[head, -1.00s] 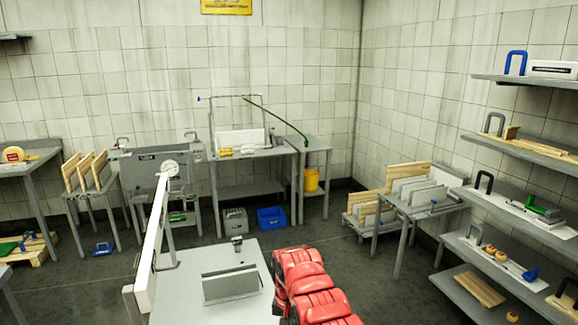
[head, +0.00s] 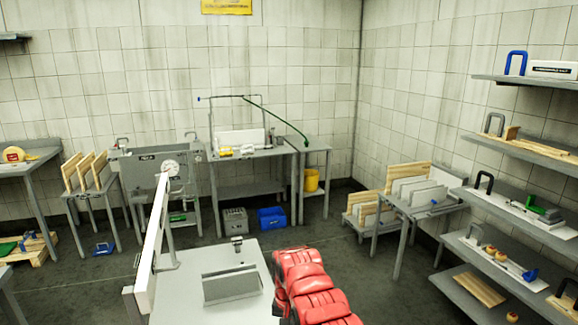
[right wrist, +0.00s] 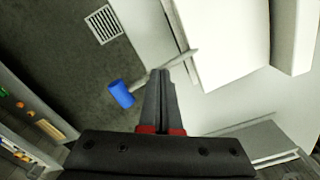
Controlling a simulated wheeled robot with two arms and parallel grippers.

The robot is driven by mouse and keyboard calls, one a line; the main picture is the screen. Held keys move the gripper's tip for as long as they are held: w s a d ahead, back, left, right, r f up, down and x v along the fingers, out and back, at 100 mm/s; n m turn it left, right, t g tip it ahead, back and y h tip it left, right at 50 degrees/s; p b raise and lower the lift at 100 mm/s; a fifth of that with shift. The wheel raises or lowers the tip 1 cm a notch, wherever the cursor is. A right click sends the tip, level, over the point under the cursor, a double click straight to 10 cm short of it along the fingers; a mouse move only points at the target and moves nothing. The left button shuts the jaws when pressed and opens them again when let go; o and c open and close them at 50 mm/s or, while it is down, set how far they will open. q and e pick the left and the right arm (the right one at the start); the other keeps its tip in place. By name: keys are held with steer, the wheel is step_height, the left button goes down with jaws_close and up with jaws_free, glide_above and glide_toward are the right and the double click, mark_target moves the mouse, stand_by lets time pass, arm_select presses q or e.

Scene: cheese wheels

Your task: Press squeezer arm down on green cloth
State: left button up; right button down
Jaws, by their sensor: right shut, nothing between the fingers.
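In the right wrist view, my right gripper (right wrist: 160,75) is shut and empty. Its fingertips lie over or close to a thin grey rod (right wrist: 180,58) with a blue cylindrical grip (right wrist: 121,94) on its end. I cannot tell whether they touch, or for certain whether this is the squeezer arm. A large white block (right wrist: 225,40) is beyond the rod. I see no green cloth for certain. My left gripper is not in view.
Shelves (head: 520,144) with tools line the right wall. Work tables and a blue crate (head: 271,218) stand along the back wall. The floor between is clear.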

steer(key=shift+r+p, duration=1.8)
steer(key=shift+r, duration=0.35)
steer(key=shift+r+p, duration=0.6)
steer(key=shift+r, duration=0.35)
step_height(320, 180, up, 8)
steer(key=p, duration=0.1)
steer(key=shift+p, duration=0.35)
